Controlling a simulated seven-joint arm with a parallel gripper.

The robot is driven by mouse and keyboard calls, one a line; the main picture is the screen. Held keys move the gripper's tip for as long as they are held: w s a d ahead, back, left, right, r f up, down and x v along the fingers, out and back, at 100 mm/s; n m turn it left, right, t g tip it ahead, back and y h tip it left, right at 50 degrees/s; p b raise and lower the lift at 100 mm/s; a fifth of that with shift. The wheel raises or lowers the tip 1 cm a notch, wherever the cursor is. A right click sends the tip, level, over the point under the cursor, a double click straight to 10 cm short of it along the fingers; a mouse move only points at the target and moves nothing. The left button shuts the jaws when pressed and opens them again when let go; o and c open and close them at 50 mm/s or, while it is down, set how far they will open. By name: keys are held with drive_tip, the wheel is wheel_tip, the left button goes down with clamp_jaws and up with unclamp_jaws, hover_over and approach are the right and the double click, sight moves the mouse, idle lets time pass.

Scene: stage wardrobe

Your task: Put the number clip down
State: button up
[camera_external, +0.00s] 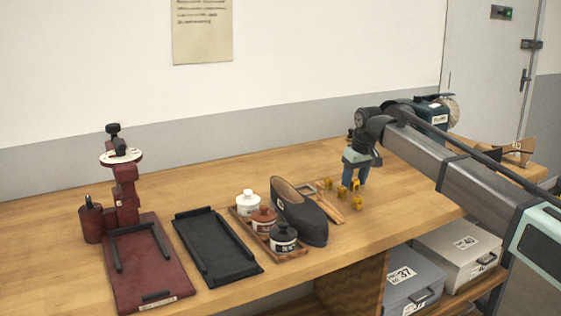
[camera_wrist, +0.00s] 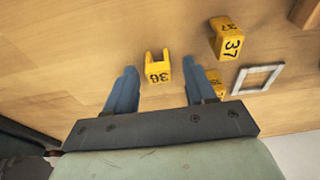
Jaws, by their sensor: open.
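A yellow number clip marked 36 (camera_wrist: 158,70) stands on the wooden table in the wrist view, its two prongs pointing up the picture. My gripper (camera_wrist: 162,72) is open, its blue fingers on either side of this clip with a gap on both sides. A clip marked 37 (camera_wrist: 226,40) lies farther right, outside the fingers. Another yellow clip (camera_wrist: 216,82) is partly hidden behind the right finger. In the external view my gripper (camera_external: 354,184) points down low over the table among several small yellow clips (camera_external: 358,203).
A pale square frame (camera_wrist: 258,78) lies right of the clips. In the external view a dark shoe (camera_external: 300,212), a tray of small jars (camera_external: 291,254), a black tray (camera_external: 217,248) and a red stand (camera_external: 124,190) are to the left. Grey boxes (camera_external: 458,252) sit below the tabletop.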

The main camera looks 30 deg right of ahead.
drive_tip(key=v, duration=1.1)
drive_tip(key=shift+r, duration=0.35)
